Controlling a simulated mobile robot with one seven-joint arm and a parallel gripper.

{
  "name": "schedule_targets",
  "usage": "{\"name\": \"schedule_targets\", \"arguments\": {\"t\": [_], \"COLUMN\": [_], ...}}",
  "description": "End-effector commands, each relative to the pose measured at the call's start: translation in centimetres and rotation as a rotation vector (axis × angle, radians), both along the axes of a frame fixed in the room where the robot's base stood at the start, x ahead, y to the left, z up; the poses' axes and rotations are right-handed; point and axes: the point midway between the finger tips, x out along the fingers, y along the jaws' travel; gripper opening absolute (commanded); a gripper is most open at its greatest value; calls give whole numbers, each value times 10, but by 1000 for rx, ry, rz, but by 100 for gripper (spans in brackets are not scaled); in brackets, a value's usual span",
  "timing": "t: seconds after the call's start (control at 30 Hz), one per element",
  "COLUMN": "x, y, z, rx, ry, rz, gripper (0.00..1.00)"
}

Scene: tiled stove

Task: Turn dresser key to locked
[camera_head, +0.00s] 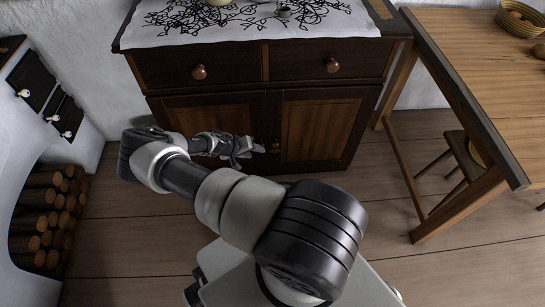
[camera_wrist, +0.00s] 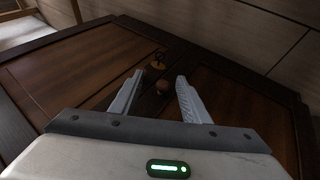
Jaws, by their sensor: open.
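The dark brown dresser (camera_head: 325,165) has two lower doors with lighter wood panels. In the wrist view, a small brass-coloured key (camera_wrist: 158,60) stands out from the dresser front near where the doors meet. A round brown knob (camera_wrist: 160,88) is close to it, nearer the gripper in the picture. My gripper (camera_wrist: 158,78) is open and empty. Its fingertips lie on either side of the knob in the picture, with the key just past them. I cannot tell the exact key angle. In the head view, my gripper (camera_head: 256,147) is in front of the dresser doors, by their meeting edge.
Two drawers with round knobs (camera_head: 199,72) are above the doors. A patterned cloth (camera_head: 240,25) covers the dresser top. A wooden table (camera_head: 480,70) and stool (camera_head: 465,155) stand at right. The white stove with stacked logs (camera_head: 45,215) is at left. The floor between is clear.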

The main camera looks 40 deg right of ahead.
Motion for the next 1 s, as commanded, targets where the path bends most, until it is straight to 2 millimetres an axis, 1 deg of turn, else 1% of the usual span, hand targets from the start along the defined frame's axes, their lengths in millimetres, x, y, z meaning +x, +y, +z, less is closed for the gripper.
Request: {"name": "schedule_targets", "arguments": {"t": [0.17, 0.27, 0.7, 0.83, 1.0], "x": [0, 0, 8, 9, 12], "y": [-11, -21, -79, -92, -102], "z": [-16, -31, -109, -126, -138], "rx": [-5, -4, -3, -3, -3], "ry": [2, 3, 3, 3, 3], "rz": [2, 2, 1, 2, 1], "gripper": [42, 42, 42, 42, 42]}}
